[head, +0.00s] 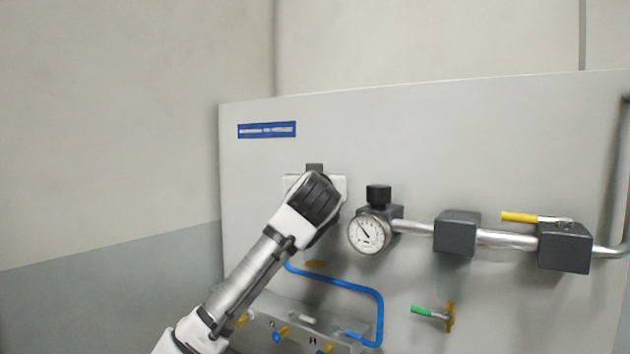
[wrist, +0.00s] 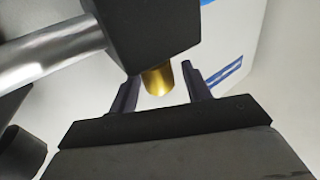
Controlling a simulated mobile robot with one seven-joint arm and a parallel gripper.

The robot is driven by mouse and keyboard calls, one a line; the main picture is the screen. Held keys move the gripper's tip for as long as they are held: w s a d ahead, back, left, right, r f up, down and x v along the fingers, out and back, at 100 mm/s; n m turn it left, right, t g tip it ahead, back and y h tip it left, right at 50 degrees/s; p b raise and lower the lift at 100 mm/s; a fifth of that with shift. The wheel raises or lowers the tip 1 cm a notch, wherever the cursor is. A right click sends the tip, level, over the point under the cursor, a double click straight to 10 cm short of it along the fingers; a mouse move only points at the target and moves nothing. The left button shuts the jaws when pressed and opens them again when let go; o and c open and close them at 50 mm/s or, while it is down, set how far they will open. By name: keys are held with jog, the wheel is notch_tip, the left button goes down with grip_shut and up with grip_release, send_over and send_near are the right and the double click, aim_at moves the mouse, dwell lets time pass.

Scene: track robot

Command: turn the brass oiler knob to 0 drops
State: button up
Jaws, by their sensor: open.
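The brass oiler knob (wrist: 158,80) shows in the wrist view under a dark block (wrist: 150,35). My gripper (wrist: 160,85) is open, with one finger on each side of the knob in that view. I cannot tell whether the fingers touch it. In the head view my arm's wrist (head: 315,200) covers the oiler, and only the dark top (head: 314,168) and part of a white plate (head: 338,185) show around it. The knob and my fingers are hidden there.
To the right are a round gauge (head: 368,234) with a black knob (head: 379,194), a dark block (head: 456,232) on a pipe, and a yellow lever (head: 519,217). A blue hose (head: 345,284) runs below to a manifold (head: 300,318). A green-handled valve (head: 424,311) sits lower right.

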jog(key=c, duration=0.9)
jog(key=shift+d+r+n+y+b, duration=0.15)
jog(key=shift+n+y+b, duration=0.25)
jog(key=shift+b, duration=0.45)
jog(key=shift+c, duration=0.2)
jog(key=shift+n+y+b, duration=0.3)
jog(key=shift+y+b, duration=0.35)
jog(key=shift+y, duration=0.15)
jog(key=shift+f+n+y, duration=0.25)
jog(key=shift+n+y, duration=0.15)
jog(key=shift+y, duration=0.2)
jog(key=shift+n+g+y+b, duration=0.35)
jog(key=shift+n+g+y, duration=0.35)
jog(key=shift+n+y, duration=0.9)
jog(key=shift+m+y, duration=0.3)
